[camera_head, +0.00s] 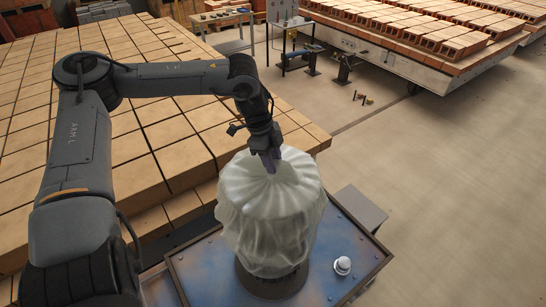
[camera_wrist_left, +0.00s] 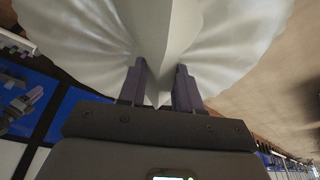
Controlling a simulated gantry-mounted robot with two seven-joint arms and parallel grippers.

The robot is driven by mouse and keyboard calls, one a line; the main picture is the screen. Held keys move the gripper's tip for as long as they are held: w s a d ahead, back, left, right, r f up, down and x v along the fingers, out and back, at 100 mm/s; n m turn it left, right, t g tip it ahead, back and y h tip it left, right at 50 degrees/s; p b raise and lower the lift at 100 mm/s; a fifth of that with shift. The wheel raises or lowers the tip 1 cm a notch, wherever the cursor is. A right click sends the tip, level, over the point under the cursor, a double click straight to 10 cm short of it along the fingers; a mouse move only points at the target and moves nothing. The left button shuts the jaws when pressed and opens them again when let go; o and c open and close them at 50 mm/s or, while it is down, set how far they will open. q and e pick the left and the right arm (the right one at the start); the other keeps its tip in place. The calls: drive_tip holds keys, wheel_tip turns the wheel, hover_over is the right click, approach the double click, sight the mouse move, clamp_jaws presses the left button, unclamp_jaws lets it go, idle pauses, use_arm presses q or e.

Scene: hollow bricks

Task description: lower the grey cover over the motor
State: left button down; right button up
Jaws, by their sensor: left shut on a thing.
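The pale grey cover (camera_head: 270,205) hangs in folds from my left gripper (camera_head: 270,160), which is shut on its top. It hides most of what it drapes over. Below its lower edge shows a dark round base (camera_head: 272,284), which looks like the bottom of the motor, on the blue table. In the left wrist view the cover (camera_wrist_left: 215,35) fills the top, and a fold of it is pinched between the two fingers of my left gripper (camera_wrist_left: 158,88). My right gripper is not in view.
The blue table (camera_head: 205,265) has a raised rim and a small white-topped knob (camera_head: 342,265) at its right. Stacked tan bricks (camera_head: 80,110) stand close behind and left. A brick cart (camera_head: 400,55) and a workbench (camera_head: 222,20) are farther back. The floor at right is mostly clear.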

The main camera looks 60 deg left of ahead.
sight(273, 177)
use_arm(q)
wheel_tip(273, 177, down, 7)
drive_tip(key=b, duration=0.4)
drive_tip(key=shift+b, duration=0.35)
wheel_tip(273, 177, down, 17)
drive_tip(key=b, duration=1.4)
drive_tip(key=c, duration=0.7)
unclamp_jaws()
drive_tip(key=shift+r, duration=0.15)
